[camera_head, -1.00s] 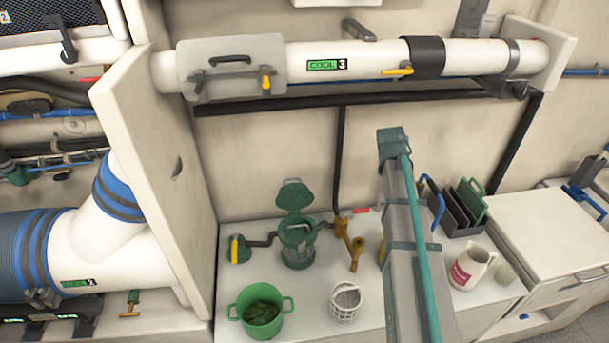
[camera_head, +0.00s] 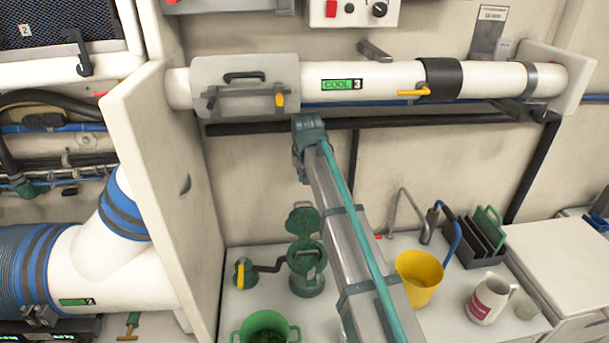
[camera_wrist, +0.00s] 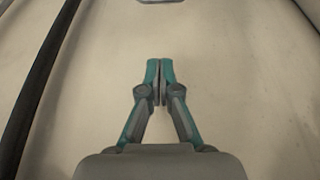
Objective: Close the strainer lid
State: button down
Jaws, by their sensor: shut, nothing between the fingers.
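The strainer (camera_head: 306,279) is a green-rimmed canister standing on the white counter, left of my arm. Its round green lid (camera_head: 302,220) is open and stands tilted up at the back of the rim. My arm passes in front of the counter just right of the strainer, its teal upper end above the lid in the picture. My gripper (camera_wrist: 160,70) shows in the wrist view with its two teal-and-grey fingertips together and nothing between them. It faces a plain pale wall. The head view does not clearly show the fingers. Neither strainer nor lid is in the wrist view.
A valve with a yellow handle (camera_head: 240,272) sits left of the strainer. A green pot (camera_head: 265,322) stands in front. A yellow bucket (camera_head: 419,276) and white jug (camera_head: 490,298) stand to the right. A white pipe (camera_head: 390,82) runs above.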

aim_at(302, 187)
jog(key=p+x, duration=0.2)
jog(key=x, duration=0.5)
jog(key=shift+w+f, duration=0.15)
jog(key=shift+f, duration=0.15)
jog(key=shift+s+d+p, duration=0.2)
jog(key=shift+s+p, duration=0.2)
jog(key=shift+s, duration=0.65)
jog(key=shift+s+d+p, duration=0.2)
jog(key=shift+s+p, duration=0.2)
jog(key=shift+s, duration=0.65)
